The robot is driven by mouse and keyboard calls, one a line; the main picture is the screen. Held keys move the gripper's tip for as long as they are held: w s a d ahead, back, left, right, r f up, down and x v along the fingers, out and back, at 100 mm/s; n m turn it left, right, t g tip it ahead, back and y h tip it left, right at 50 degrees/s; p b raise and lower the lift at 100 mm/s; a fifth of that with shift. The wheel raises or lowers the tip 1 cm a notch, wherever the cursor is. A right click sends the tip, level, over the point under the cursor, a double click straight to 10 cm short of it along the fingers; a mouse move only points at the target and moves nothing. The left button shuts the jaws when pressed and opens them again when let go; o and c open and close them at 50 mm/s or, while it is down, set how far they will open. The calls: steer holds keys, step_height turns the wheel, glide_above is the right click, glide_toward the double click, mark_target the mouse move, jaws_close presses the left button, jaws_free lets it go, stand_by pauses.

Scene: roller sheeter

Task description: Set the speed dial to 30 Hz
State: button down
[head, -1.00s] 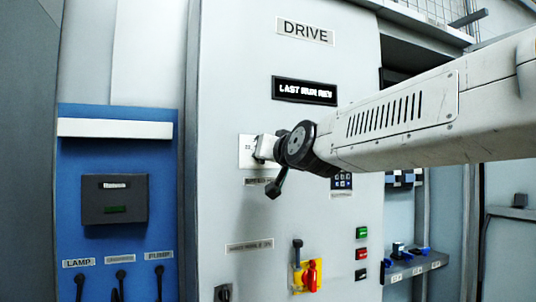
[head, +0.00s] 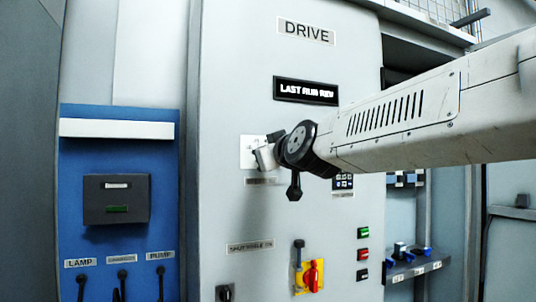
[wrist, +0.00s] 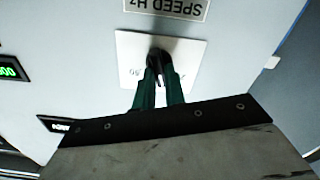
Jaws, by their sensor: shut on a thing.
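The speed dial is a white square plate (wrist: 186,50) with a black knob (wrist: 158,58). In the wrist view it appears upside down, below a "SPEED HZ" label (wrist: 166,8). My gripper (wrist: 158,82) has its two dark green fingers shut on the knob. Small scale numbers show at the plate's left, partly blurred; the knob's pointer is hidden by the fingers. In the head view the dial plate (head: 249,143) shows on the grey DRIVE cabinet, with my gripper (head: 264,158) in front of it, hiding the knob.
A display (head: 306,90) reading "LAST RUN REV" is above the dial. A keypad (head: 343,182), push buttons (head: 362,254) and a red-and-yellow switch (head: 312,276) are lower right. A blue panel (head: 88,200) with levers stands at left.

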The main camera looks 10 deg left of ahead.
stand_by(0.3)
steer(key=c, duration=1.5)
jaws_free()
steer(key=shift+o, duration=0.2)
steer(key=v, duration=0.7)
steer(key=shift+s+d, duration=0.2)
steer(key=shift+s, duration=0.1)
